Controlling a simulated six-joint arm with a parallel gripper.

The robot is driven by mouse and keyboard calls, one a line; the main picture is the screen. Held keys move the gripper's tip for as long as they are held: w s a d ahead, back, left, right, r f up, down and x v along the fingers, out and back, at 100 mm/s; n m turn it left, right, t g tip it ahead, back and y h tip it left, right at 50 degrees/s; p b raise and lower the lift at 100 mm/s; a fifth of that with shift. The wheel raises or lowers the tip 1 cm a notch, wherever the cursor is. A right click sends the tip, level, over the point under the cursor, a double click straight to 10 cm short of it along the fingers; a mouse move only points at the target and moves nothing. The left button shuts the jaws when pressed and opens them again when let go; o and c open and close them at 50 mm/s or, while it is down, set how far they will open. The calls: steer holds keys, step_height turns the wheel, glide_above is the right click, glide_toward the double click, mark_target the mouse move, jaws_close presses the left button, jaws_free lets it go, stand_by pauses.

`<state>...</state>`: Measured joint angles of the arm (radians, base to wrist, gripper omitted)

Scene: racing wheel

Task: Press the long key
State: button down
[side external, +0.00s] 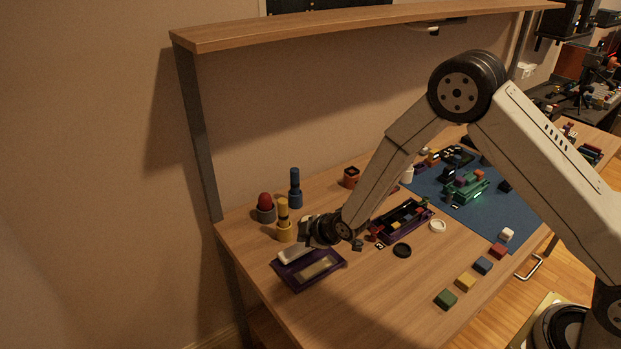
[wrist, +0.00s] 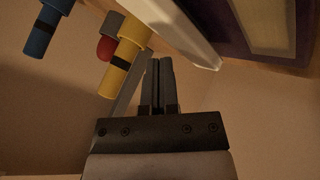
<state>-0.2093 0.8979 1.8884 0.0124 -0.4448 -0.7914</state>
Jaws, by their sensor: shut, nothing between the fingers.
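No part is plainly marked as the long key, so I cannot say for sure which thing it is. A long white bar (side external: 296,253) lies along the back edge of a purple tray (side external: 290,283) that has a beige inner panel (side external: 316,268). In the wrist view, the white bar (wrist: 184,28) runs past my fingertips, and the purple tray (wrist: 222,16) is at the upper right. My gripper (wrist: 160,62) is shut and empty, with its fingers together. In the side view my gripper (side external: 305,234) hangs above the tray's back side, apart from it as far as I can tell.
A yellow peg (side external: 284,222) stands close behind my gripper, with a blue peg (side external: 295,190) and a red-topped holder (side external: 265,209) near it. The front-left table is clear.

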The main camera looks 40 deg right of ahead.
mark_target(304, 248)
steer(key=shift+f, duration=1)
stand_by(2.0)
steer(key=shift+r, duration=1)
steer(key=shift+r, duration=0.1)
steer(key=shift+r, duration=2.4)
